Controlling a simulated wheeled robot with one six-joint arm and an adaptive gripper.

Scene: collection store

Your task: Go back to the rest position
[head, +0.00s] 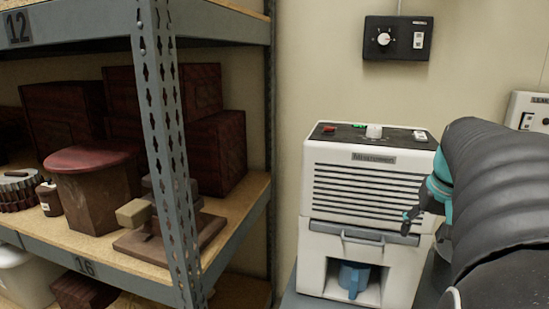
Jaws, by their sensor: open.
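My arm enters from the right in a dark ribbed sleeve. My gripper (408,222) is at its end, in front of the right part of a white louvred machine (365,185). The gripper is small in view and partly behind the sleeve; its fingers are apart and nothing shows between them. I cannot tell whether it touches the machine.
A metal shelf unit with a perforated upright (165,130) fills the left, holding dark wooden boxes (217,150), a red-topped stool-like block (95,190) and smaller items. A black control box (397,39) is on the wall. Another white box (530,112) is at the right edge.

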